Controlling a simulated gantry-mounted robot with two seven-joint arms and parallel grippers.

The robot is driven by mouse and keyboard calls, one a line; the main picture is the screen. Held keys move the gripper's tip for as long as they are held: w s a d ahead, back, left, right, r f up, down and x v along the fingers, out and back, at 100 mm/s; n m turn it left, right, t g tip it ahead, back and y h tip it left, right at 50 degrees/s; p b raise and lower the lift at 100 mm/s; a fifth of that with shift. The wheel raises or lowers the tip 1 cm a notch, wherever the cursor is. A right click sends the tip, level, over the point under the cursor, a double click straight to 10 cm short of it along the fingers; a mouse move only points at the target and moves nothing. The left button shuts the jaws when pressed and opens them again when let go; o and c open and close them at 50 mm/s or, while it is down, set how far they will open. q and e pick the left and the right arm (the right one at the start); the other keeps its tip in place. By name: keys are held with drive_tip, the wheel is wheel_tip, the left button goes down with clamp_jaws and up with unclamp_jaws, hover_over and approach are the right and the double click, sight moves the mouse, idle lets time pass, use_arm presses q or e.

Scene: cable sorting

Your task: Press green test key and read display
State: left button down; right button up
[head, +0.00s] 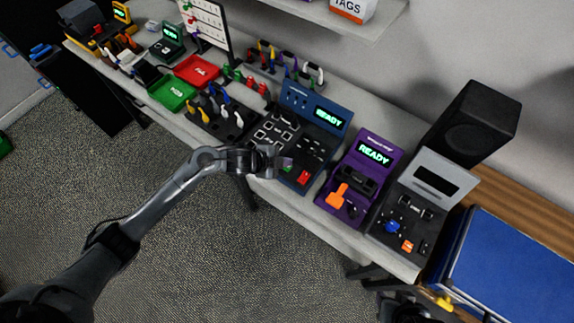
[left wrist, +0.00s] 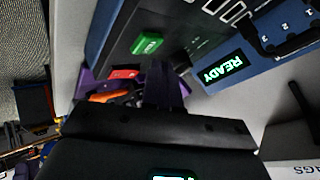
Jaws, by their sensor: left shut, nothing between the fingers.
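The blue test station (head: 290,98) stands on the bench, and its display (head: 328,117) reads READY in green letters. The display also shows READY in the left wrist view (left wrist: 223,67). The green test key (head: 287,169) is largely hidden by my left gripper (head: 284,162) in the head view. In the left wrist view the green key (left wrist: 147,43) is in plain sight, just beyond the fingertips (left wrist: 164,68), with a visible gap in the picture. A red key (head: 303,177) sits beside it. My left gripper is shut and empty. My right gripper is not clearly visible.
A purple station (head: 369,137) reading READY, with an orange lever (head: 338,196), stands to the right. Beyond it are a grey station (head: 444,177) and a black speaker-like box (head: 470,125). A black holder with coloured plugs (head: 222,120) and red (head: 198,70) and green (head: 172,92) trays lie left.

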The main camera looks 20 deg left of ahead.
use_arm(q)
drive_tip(key=shift+f, duration=0.1)
idle(0.3)
drive_tip(key=shift+f, duration=0.35)
drive_tip(key=shift+f+b, duration=0.35)
drive_tip(key=shift+f, duration=0.05)
idle(0.6)
drive_tip(key=shift+r, duration=0.15)
drive_tip(key=shift+r+p, duration=0.65)
drive_tip(key=shift+p, duration=0.25)
